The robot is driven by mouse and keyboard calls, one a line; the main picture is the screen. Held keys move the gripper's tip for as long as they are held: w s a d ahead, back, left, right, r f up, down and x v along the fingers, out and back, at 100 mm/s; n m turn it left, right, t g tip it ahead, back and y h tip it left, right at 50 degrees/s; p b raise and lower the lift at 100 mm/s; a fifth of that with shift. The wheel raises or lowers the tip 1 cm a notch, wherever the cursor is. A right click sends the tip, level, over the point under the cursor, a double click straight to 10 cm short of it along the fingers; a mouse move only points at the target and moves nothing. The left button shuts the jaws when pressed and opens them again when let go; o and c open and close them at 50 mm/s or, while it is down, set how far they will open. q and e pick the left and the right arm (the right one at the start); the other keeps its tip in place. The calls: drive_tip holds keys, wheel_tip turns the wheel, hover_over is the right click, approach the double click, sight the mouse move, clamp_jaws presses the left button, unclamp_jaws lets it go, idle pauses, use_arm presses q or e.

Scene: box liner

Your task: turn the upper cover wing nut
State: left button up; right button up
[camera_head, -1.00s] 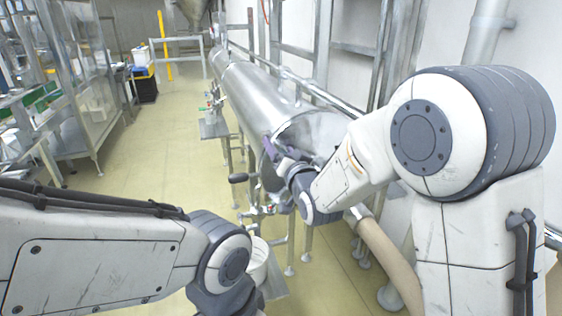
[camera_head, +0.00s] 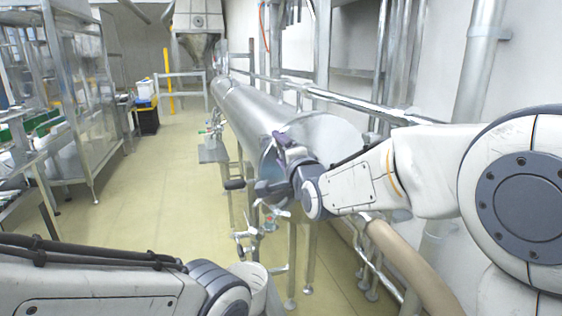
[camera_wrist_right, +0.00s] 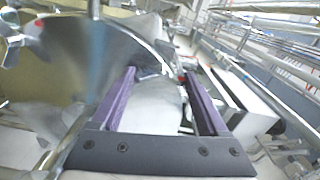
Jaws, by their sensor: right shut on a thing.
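My right gripper (camera_head: 281,143), with purple fingers, is at the cover's upper rim. In the wrist view its fingers (camera_wrist_right: 166,82) stand apart, on either side of blurred metal at the rim. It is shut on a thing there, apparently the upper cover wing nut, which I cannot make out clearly. My left forearm crosses the bottom left of the head view; its gripper is out of frame.
A dark-handled lever (camera_head: 235,184) and valve fittings (camera_head: 250,235) stick out below and left of the cover. The floor (camera_head: 130,205) on the left is clear.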

drive_tip(key=shift+m+b, duration=0.5)
drive_tip(key=shift+m, duration=0.2)
drive_tip(key=o, duration=1.2)
drive_tip(key=shift+o, duration=0.2)
drive_tip(key=b+v, duration=0.2)
drive_tip(key=v, duration=0.8)
drive_tip(key=shift+s, duration=0.25)
drive_tip(key=shift+w, duration=0.1)
